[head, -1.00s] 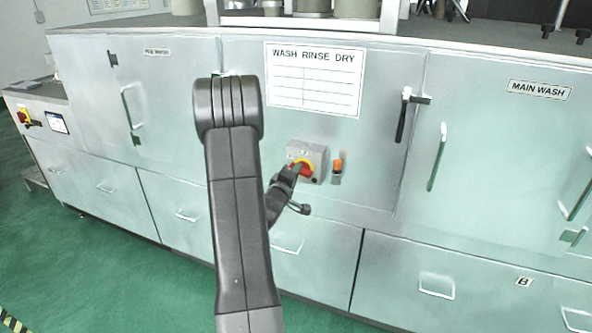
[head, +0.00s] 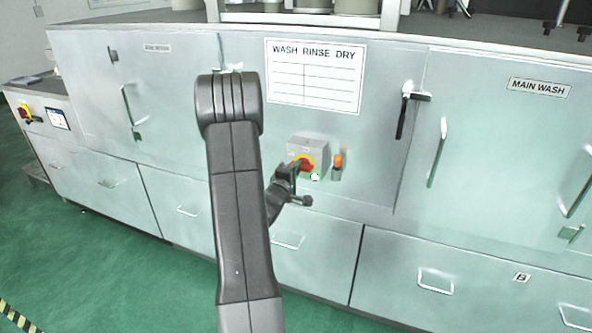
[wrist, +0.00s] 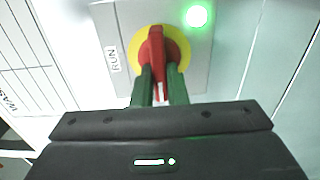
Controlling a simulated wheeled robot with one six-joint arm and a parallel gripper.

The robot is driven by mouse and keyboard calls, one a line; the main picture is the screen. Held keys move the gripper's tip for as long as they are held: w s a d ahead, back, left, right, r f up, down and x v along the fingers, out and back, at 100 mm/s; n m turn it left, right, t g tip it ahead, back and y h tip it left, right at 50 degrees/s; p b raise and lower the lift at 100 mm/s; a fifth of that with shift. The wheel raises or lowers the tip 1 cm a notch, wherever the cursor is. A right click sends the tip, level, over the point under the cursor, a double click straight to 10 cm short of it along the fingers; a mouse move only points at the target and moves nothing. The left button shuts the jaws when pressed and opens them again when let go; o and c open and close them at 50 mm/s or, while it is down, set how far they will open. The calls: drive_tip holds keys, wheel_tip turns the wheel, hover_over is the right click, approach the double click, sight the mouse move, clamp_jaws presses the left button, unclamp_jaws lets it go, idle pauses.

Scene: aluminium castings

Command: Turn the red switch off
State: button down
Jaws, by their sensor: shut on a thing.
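The red switch (head: 306,161) is a rotary handle on a yellow disc on a grey box on the washer's front. In the wrist view the red handle (wrist: 157,45) stands nearly upright in the picture against the yellow disc (wrist: 136,48). My gripper (wrist: 160,78) is shut on the handle, one green finger on each side of it. In the head view my gripper (head: 291,169) reaches the switch from the left, and my arm hides part of the panel. A green lamp (wrist: 197,16) glows beside the switch, and a RUN label (wrist: 113,59) is at left.
An orange-topped fitting (head: 337,166) sits just right of the switch box. A black door handle (head: 403,112) and a long door handle (head: 437,153) stick out farther right. Another red and yellow switch (head: 24,113) is on the far-left panel. The green floor (head: 120,270) at left is clear.

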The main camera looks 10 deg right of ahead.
drive_tip(key=c, duration=1.4)
unclamp_jaws()
drive_tip(key=shift+c, duration=0.2)
drive_tip(key=b+v, duration=0.2)
drive_tip(key=v, duration=1.2)
drive_tip(key=p+x, duration=0.2)
drive_tip(key=x, duration=1.2)
